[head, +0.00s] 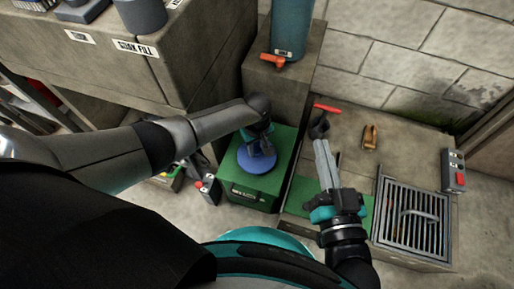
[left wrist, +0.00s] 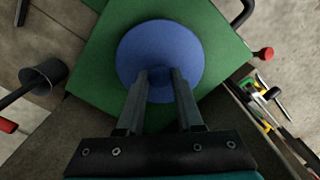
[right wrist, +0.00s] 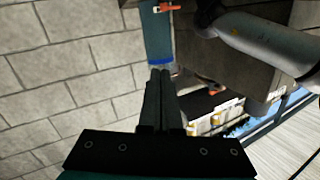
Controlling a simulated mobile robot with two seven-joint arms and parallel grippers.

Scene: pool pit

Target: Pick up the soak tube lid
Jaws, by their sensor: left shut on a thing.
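The soak tube lid is a round blue disc (head: 247,164) over the top of a green box (head: 284,152). In the left wrist view the lid (left wrist: 150,38) lies flat against the green surface, and I cannot tell if it touches or is slightly raised. My left gripper (head: 262,150) comes down from above, its two fingers (left wrist: 160,76) shut on the lid's middle, where the fingertips hide the grip. My right gripper (head: 322,150) has its fingers together and empty, to the right of the green box; they also show in the right wrist view (right wrist: 160,75).
A teal tube (head: 290,30) with an orange valve (head: 272,61) stands on a stone block behind. A red-handled black dipper (head: 321,127), an orange-brown object (head: 370,137), a metal grate (head: 412,220) and a button box (head: 454,172) are at right. A stone counter (head: 130,65) is at left.

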